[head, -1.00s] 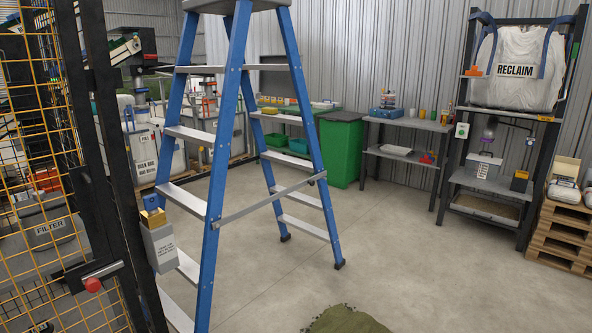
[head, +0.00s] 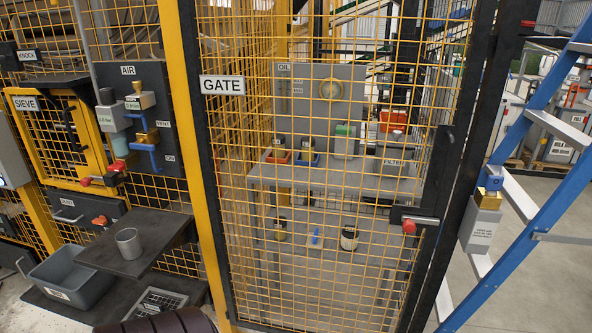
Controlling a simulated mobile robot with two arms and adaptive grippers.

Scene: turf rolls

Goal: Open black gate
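The gate, labelled GATE (head: 222,85), has a black frame (head: 212,190) filled with yellow wire mesh, and it looks closed. Its latch (head: 424,219) is on the right side of the frame. It has a dark bar and a red knob (head: 408,227). A black post (head: 465,190) stands right beside the latch side. Neither of my grippers shows in the head view.
A blue stepladder (head: 540,150) stands close to the gate's right side. A grey box (head: 482,222) hangs near the post. Left are the SIEVE panel (head: 50,130), a dark shelf with a cup (head: 128,242), and a grey bin (head: 65,277). Behind the mesh is a grey bench (head: 340,180).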

